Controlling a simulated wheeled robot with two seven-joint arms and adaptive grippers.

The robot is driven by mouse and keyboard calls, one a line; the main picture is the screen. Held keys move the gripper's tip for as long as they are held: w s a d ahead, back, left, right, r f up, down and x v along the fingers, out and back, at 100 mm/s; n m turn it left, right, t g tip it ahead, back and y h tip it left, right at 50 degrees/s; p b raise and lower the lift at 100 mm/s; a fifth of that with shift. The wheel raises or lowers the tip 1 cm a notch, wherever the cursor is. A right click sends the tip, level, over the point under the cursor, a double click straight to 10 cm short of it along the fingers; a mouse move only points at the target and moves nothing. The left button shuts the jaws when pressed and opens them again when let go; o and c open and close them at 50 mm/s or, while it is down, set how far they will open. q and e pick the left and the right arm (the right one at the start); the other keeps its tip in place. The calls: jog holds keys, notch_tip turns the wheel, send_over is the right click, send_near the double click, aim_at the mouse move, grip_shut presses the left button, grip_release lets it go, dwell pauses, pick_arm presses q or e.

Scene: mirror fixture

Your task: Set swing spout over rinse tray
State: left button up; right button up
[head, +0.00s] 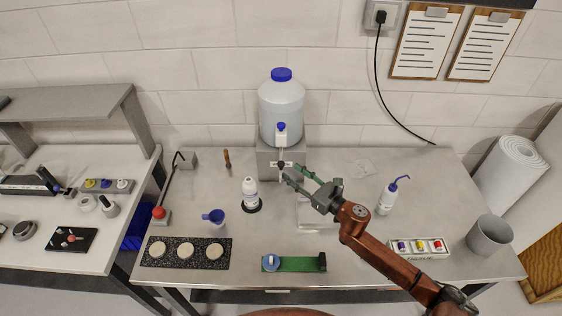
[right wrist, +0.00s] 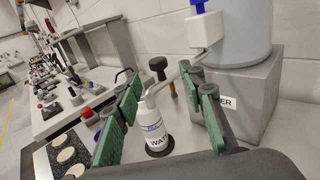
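A blue-capped water jug (head: 281,103) stands on a grey block at the back. A white tap body (head: 281,137) is on its front; it also shows in the right wrist view (right wrist: 205,28). The thin metal swing spout (right wrist: 185,66) runs from the tap toward a black knob (right wrist: 157,64). My right gripper (head: 292,174) is open, its tips close in front of the tap. In the right wrist view, the knob appears between the green fingers; contact is unclear. A pale tray (head: 318,222), likely the rinse tray, lies partly hidden under my right gripper. My left gripper is out of view.
A white bottle (head: 250,188) stands on a black ring left of the gripper. A blue cup (head: 214,217) and dark mat with pale discs (head: 158,263) are further left. A wash bottle (head: 387,198), button box (head: 420,247) and grey bin (head: 489,236) are right.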

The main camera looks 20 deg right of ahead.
aim_at(283, 166)
jog(key=p+x, duration=0.1)
jog(key=x, duration=0.5)
jog(key=shift+s+a+r, duration=0.1)
jog(key=shift+w+a, duration=0.2)
jog(key=shift+w, duration=0.2)
jog(key=c, duration=0.6)
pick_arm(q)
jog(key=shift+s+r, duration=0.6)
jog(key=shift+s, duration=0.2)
pick_arm(e)
grip_shut()
